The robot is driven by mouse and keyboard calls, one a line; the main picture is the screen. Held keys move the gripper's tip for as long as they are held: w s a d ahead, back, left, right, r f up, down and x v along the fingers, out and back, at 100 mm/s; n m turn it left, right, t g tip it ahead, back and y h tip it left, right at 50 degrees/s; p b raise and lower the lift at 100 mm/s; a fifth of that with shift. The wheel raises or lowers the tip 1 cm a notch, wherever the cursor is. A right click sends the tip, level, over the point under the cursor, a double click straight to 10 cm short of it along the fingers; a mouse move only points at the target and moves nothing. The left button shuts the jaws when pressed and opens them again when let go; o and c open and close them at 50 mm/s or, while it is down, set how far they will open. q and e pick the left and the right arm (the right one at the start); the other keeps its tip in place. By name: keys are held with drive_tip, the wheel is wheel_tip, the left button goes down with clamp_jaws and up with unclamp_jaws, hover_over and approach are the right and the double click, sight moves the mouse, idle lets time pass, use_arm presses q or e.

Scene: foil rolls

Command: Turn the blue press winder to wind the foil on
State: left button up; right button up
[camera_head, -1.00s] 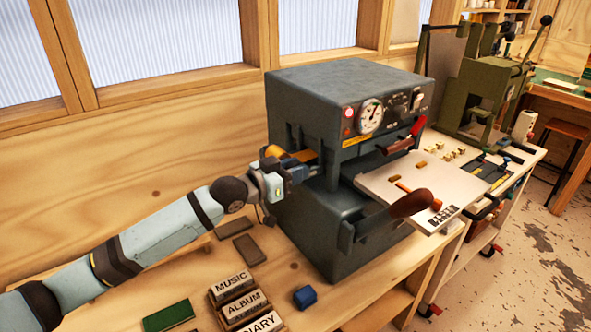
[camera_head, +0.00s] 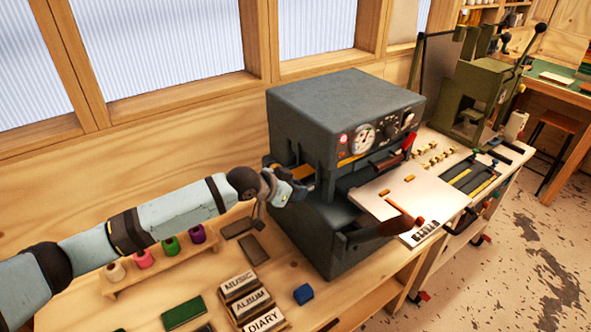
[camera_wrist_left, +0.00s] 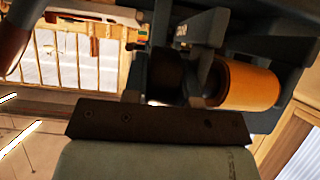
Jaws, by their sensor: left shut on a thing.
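The grey foil press (camera_head: 345,105) stands on the bench with a gauge on its front. My left gripper (camera_head: 291,189) is at the press's left side, shut on what looks like the blue press winder, which the gripper mostly hides in the head view. A gold-orange foil roll (camera_wrist_left: 247,86) sits beside the gripper in the left wrist view. A bit of the orange foil (camera_head: 303,171) shows just past the gripper in the head view. Dark parts around the fingers hide the grip itself in the wrist view. My right gripper is not in view.
A rack with several coloured spools (camera_head: 170,247) lies behind my left arm. Dark blocks (camera_head: 254,248), a tray of word stamps (camera_head: 246,305), a green block (camera_head: 183,313) and a blue block (camera_head: 304,294) lie on the bench. The press's white platen (camera_head: 375,203) juts out rightward.

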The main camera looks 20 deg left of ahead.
use_arm(q)
drive_tip(key=shift+r+g+y+p, duration=0.3)
drive_tip(key=shift+r+g+p, duration=0.1)
drive_tip(key=shift+p, duration=0.05)
drive_tip(key=shift+f+g+y+p, duration=0.25)
drive_tip(key=shift+g+y+p, duration=0.25)
drive_tip(key=shift+g+y, duration=0.15)
drive_tip(key=shift+w+d+f+g+y, duration=0.15)
drive_tip(key=shift+g+y, duration=0.3)
drive_tip(key=shift+g, duration=0.3)
drive_tip(key=shift+g+y, duration=0.6)
drive_tip(key=shift+g, duration=0.2)
drive_tip(key=shift+f+g+y, duration=0.15)
drive_tip(key=shift+g+y, duration=0.65)
drive_tip(key=shift+g, duration=0.2)
drive_tip(key=shift+g+y, duration=0.7)
drive_tip(key=shift+g, duration=0.2)
drive_tip(key=shift+f+g+y, duration=0.1)
drive_tip(key=shift+g+y, duration=0.4)
drive_tip(key=shift+g, duration=0.1)
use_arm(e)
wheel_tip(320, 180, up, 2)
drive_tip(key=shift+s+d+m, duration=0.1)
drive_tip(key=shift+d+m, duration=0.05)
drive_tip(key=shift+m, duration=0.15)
use_arm(q)
drive_tip(key=shift+g, duration=0.3)
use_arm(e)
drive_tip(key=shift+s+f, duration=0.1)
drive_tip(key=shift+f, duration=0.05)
